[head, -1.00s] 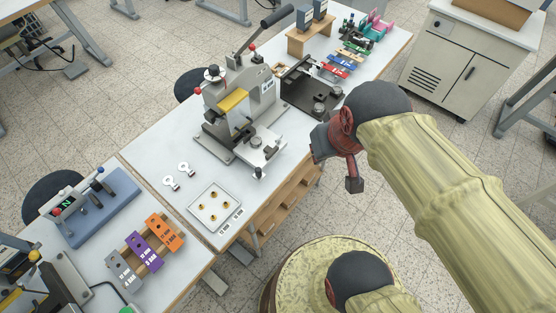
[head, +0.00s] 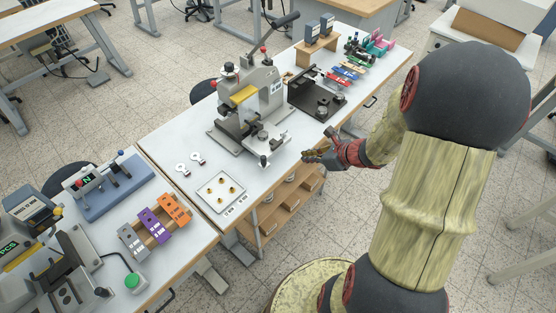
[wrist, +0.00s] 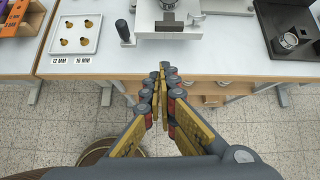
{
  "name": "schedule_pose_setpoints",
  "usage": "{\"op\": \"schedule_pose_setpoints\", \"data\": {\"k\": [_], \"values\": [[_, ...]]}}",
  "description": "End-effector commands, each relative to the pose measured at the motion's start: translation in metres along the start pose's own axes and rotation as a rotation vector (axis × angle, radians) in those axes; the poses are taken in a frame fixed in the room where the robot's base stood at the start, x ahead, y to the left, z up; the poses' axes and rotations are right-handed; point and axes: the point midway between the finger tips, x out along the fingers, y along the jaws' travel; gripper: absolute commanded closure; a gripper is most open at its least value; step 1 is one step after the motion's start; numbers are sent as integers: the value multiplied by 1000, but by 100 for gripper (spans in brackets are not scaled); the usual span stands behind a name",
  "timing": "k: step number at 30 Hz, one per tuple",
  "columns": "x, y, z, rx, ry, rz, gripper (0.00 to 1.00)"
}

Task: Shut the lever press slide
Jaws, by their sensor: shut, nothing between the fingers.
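The lever press (head: 250,100) stands on the white table, a grey frame with a yellow block and a long dark lever rising at its back. Its slide (head: 264,143) sticks out at the front toward the table edge, with a dark knob at its front corner; in the wrist view the slide (wrist: 168,22) is at the top, with the dark handle (wrist: 124,32) on its left. My gripper (head: 308,156) is in front of the table edge, to the right of the slide and apart from it. In the wrist view my gripper (wrist: 166,68) has its fingertips together, empty, pointing at the slide.
A white tray (head: 221,192) with several brass pieces lies left of the press. A dark fixture (head: 316,95) stands to its right. Wooden drawers (head: 285,205) sit under the table. A second table with coloured blocks (head: 155,225) is at left.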

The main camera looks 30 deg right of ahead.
Motion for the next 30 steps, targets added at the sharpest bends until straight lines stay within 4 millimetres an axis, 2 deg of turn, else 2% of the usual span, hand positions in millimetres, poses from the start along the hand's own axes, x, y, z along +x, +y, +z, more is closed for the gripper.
{"op": "schedule_pose_setpoints", "data": {"k": [5,8,21,25,30], "values": [[7,0,-2,56,4,-3,100],[19,0,-3,54,5,-2,100],[104,1,-4,50,6,1,100],[116,0,13,47,3,-1,100],[126,-1,23,49,5,-2,100]]}}
